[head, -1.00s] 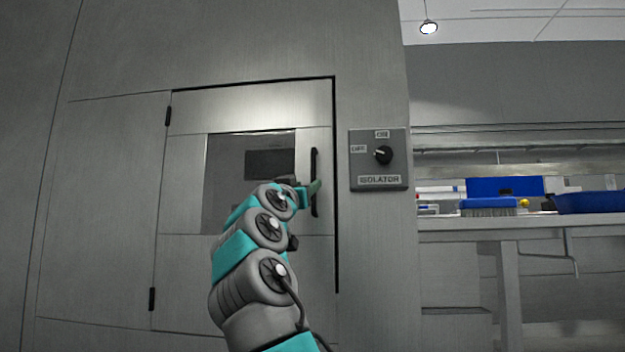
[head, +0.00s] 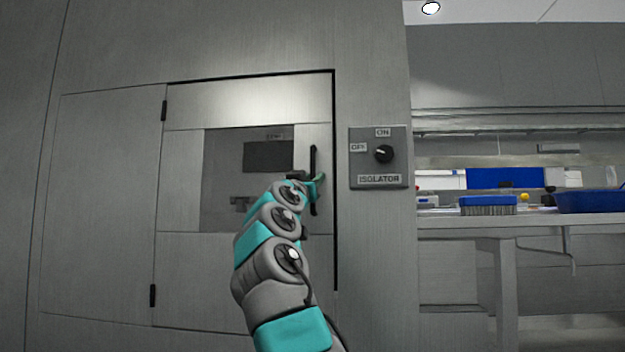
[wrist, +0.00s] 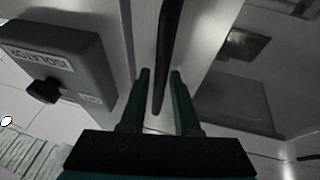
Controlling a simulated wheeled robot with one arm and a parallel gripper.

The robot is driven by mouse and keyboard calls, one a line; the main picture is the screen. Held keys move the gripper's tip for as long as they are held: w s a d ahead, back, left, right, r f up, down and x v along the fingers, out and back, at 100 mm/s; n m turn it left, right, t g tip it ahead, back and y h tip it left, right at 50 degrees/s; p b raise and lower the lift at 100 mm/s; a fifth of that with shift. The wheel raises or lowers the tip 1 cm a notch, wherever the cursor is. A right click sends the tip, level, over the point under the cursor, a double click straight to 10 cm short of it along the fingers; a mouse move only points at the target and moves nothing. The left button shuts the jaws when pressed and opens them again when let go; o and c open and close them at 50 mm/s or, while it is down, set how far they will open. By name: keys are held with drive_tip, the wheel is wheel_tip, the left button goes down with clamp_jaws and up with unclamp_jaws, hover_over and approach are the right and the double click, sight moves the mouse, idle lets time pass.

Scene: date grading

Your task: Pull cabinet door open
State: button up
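The grey metal cabinet door (head: 180,182) has a window (head: 222,165) and hinges on its left edge. It looks shut in its frame. A black vertical bar handle (head: 313,160) is on its right side. My gripper (head: 318,183) is at the handle in the head view. In the wrist view, the two green fingers of my gripper (wrist: 160,80) are apart. The lower end of the handle (wrist: 168,50) shows between them with gaps at both sides. The fingers are open and not closed on it.
A grey isolator switch box (head: 378,181) is on the panel right of the door, and it shows close to my gripper in the wrist view (wrist: 75,58). Farther right is a bench (head: 470,222) with a blue brush (head: 488,203) and a blue tray (head: 590,202).

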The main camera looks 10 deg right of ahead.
clamp_jaws()
idle(1.1)
